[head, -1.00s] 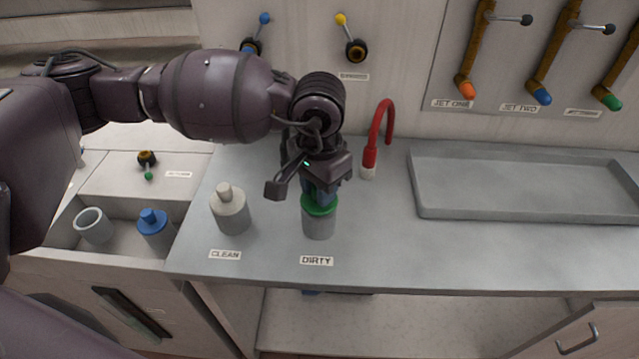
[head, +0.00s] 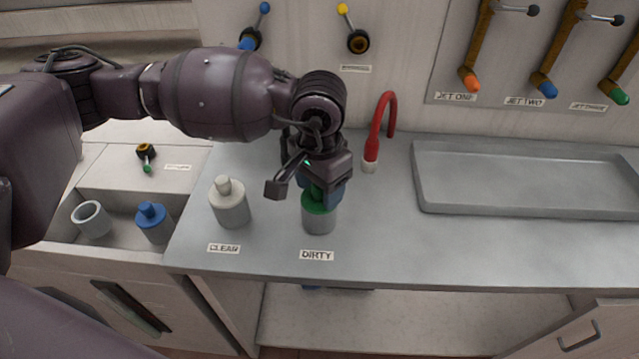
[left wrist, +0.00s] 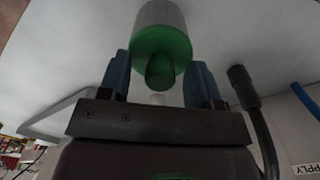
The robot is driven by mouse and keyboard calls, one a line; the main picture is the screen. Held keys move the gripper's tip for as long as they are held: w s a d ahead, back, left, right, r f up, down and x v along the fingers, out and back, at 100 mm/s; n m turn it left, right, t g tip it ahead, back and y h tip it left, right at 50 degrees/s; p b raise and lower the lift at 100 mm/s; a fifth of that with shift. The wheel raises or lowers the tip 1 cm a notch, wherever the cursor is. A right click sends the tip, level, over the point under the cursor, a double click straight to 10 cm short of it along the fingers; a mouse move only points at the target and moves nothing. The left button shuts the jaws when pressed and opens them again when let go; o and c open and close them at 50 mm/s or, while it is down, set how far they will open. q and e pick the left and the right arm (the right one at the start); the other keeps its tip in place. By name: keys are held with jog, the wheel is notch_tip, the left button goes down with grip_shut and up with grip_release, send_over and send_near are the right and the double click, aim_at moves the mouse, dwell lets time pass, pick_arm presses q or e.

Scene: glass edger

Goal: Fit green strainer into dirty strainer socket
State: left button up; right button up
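The green strainer (head: 319,203) sits upright in the grey dirty strainer socket (head: 319,225), behind the DIRTY label (head: 317,255). Its green collar rests at the socket's rim. In the left wrist view, the strainer's round green knob (left wrist: 160,72) points toward my gripper, with the grey socket (left wrist: 160,14) beyond. My left gripper (head: 320,190) is above the strainer. In the left wrist view its blue fingers (left wrist: 158,84) are spread on either side of the knob, with a gap on both sides. My right gripper is not in view.
A pale clean strainer in its socket (head: 230,208) stands to the left. A red tap (head: 372,148) stands behind, and a grey tray (head: 430,212) lies right. The front counter is clear.

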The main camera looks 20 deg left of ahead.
pick_arm(q)
jog(key=shift+r, duration=0.3)
notch_tip(320, 180, up, 10)
jog(key=shift+p, duration=0.35)
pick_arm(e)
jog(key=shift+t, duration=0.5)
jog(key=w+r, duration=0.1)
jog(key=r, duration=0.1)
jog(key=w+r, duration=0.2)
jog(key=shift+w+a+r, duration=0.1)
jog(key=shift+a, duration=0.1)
